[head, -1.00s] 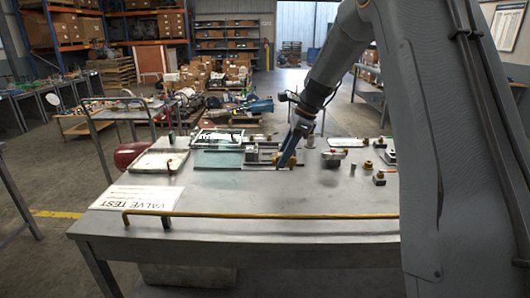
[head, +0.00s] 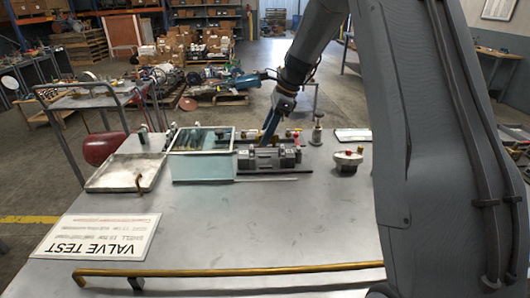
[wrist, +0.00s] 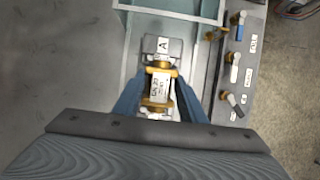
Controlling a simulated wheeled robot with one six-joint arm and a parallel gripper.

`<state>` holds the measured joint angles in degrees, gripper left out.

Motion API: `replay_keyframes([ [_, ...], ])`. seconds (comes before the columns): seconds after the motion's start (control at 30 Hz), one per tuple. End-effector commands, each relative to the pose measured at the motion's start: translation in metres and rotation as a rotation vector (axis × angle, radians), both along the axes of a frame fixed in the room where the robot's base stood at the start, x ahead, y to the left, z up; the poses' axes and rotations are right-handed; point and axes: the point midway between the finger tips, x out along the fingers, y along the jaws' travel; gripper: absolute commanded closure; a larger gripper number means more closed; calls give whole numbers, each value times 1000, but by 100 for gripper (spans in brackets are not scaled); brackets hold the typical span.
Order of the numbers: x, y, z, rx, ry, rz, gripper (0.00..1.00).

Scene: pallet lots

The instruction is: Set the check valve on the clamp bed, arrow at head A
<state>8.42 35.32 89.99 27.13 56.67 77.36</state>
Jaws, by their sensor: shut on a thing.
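The check valve (wrist: 160,86), a pale labelled body with brass ends, is between the two blue fingers of my gripper (wrist: 158,98) in the wrist view. My gripper is shut on it. The head A block (wrist: 163,46), marked "A", is just beyond the valve's far brass end. I cannot make out the arrow. In the head view my gripper (head: 267,138) reaches down at the grey clamp bed (head: 285,158), and the valve is hidden there. I cannot tell whether the valve touches the bed.
A glass-walled tank (head: 203,168) stands directly left of the bed, with a shallow tray (head: 112,184) farther left. Labelled lever valves (wrist: 234,72) line the bench edge. A yellow rail (head: 230,270) runs along the front; the middle is clear.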

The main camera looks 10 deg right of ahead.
Motion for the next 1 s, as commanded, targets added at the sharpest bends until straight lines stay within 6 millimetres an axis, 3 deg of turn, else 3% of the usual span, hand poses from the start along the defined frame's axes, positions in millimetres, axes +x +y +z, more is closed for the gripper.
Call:
replay_keyframes([
  [0.13,0,-1,-23,1,2,-2,98],
  [0.6,0,0,-69,1,0,0,98],
  [0.97,1,0,-74,1,-1,0,98],
  [1.0,0,0,-75,1,0,0,61],
])
